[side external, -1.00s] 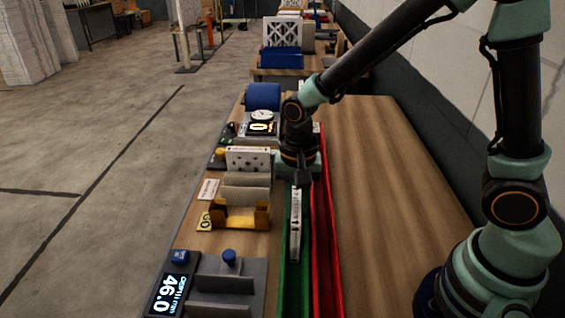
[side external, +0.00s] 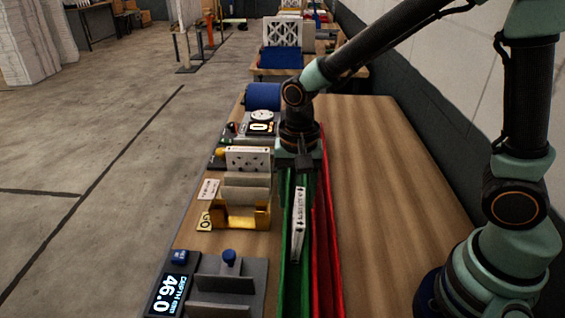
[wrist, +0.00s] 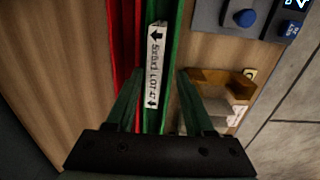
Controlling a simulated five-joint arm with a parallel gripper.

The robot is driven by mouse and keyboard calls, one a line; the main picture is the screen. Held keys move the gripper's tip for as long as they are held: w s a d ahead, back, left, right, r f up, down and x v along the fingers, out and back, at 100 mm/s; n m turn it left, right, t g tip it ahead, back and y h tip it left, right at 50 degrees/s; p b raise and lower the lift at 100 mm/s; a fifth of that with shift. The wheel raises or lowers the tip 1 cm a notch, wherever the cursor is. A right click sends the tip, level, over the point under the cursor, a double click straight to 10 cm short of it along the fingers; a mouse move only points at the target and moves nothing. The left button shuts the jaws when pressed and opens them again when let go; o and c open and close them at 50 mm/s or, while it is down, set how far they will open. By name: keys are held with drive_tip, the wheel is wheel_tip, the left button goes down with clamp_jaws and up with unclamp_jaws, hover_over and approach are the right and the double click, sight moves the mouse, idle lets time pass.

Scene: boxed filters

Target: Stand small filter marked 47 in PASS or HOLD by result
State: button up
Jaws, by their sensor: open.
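The small white filter, marked "5x5x1 LOT 47" in the wrist view (wrist: 154,62), stands on edge in the green channel. It also shows in the side view (side external: 298,225), leaning slightly to the right between the green walls (side external: 284,260). The red channel (side external: 328,255) runs alongside, to the right of the green one. My gripper (side external: 302,172) is open and empty above the far end of the filter. In the wrist view the two fingers (wrist: 157,80) are spread apart, one on each side of the filter. No PASS or HOLD wording is readable.
A depth display (side external: 172,293) reading 46.0 and a grey slotted fixture (side external: 222,285) sit at the near left. A yellow holder (side external: 240,217) with boxed filters, a dial gauge (side external: 262,117) and a blue roll (side external: 263,96) stand farther back. The right tabletop (side external: 375,190) is clear.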

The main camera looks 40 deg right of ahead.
wheel_tip(320, 180, up, 9)
drive_tip(key=s+d+r+n+t, duration=0.2)
drive_tip(key=d+n, duration=0.2)
drive_tip(key=d, duration=0.1)
drive_tip(key=s+d+r+n+t, duration=0.2)
drive_tip(key=s+d+n+t, duration=0.1)
drive_tip(key=d+n, duration=0.2)
drive_tip(key=shift+s+r+t, duration=0.2)
drive_tip(key=shift+r+t, duration=0.05)
drive_tip(key=shift+t, duration=0.05)
